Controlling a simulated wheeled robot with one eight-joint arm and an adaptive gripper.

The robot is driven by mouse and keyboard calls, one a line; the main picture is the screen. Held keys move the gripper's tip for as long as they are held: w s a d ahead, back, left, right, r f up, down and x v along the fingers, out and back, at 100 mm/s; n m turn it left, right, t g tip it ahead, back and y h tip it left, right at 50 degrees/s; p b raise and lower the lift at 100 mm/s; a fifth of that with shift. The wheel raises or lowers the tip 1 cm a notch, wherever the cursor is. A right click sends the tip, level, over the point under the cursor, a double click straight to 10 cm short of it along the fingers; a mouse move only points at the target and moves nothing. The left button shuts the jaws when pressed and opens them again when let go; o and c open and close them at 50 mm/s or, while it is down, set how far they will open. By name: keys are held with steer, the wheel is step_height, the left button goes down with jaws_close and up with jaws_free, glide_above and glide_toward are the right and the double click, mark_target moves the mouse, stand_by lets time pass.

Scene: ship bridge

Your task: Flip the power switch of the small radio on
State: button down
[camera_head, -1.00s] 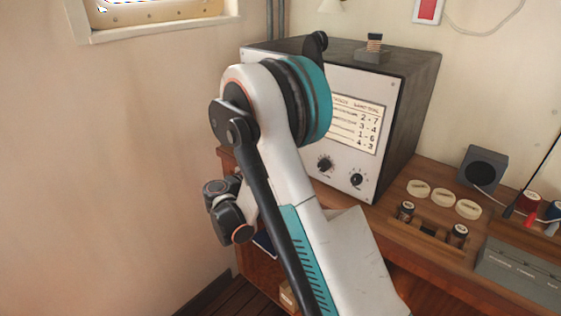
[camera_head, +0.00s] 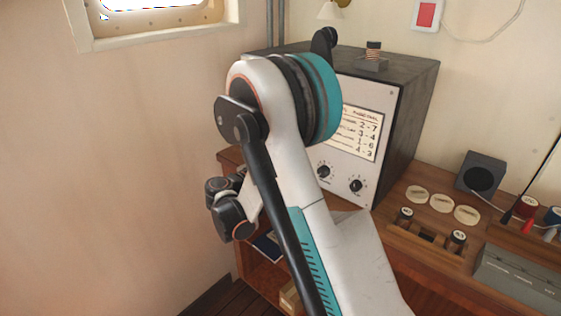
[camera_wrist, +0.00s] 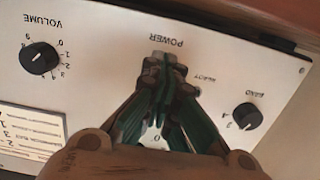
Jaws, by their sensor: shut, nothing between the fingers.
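The radio is a box with dark sides (camera_head: 408,120) and a pale front panel, standing on the wooden desk in the head view. The wrist view shows its front panel (camera_wrist: 100,60) upside down, with a POWER label, a VOLUME knob (camera_wrist: 39,57) at left and a BAND knob (camera_wrist: 247,116) at right. My gripper (camera_wrist: 162,72) is shut and empty, its fingertips in front of the panel just below the POWER label. It hides the power switch, so its position and any contact cannot be told. In the head view my arm hides the gripper.
On the wooden desk (camera_head: 395,255) right of the radio are pale discs (camera_head: 441,202), a rack with dark cylinders (camera_head: 425,238), a small speaker (camera_head: 481,174) and a grey box (camera_head: 520,275). A wall stands close on the left. A small coil block (camera_head: 372,62) sits on the radio.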

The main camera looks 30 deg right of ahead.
steer(key=r+y+p, duration=0.1)
steer(key=p, duration=0.1)
steer(key=r+g+y+p, duration=0.1)
steer(key=y, duration=0.1)
steer(key=shift+p, duration=0.4)
steer(key=shift+f+g+y+p, duration=0.1)
steer(key=shift+g+y+p, duration=0.2)
steer(key=shift+y+p, duration=0.25)
steer(key=c, duration=1.8)
jaws_free()
steer(key=shift+d+f, duration=0.1)
steer(key=shift+o, duration=0.2)
steer(key=v, duration=1.2)
